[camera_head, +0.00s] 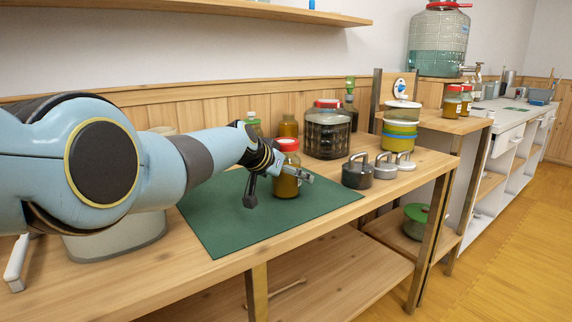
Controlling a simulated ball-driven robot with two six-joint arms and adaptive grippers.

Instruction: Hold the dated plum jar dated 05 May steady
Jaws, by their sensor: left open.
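An amber jar with a red lid (287,146) stands upright on the green mat (228,237) on the wooden bench. I cannot read a date on it from here, so I cannot tell whether it is the plum jar dated 05 May. I cannot tell whether the fingers touch the glass. The gripper and wrist hide part of the jar's left side. My right gripper is not in view.
Behind stands a big dark jar with a red lid (327,132). Metal weights with handles (357,172) stand right of the mat. Two more red-lidded jars (452,102) are on the raised shelf. The mat's front part is clear.

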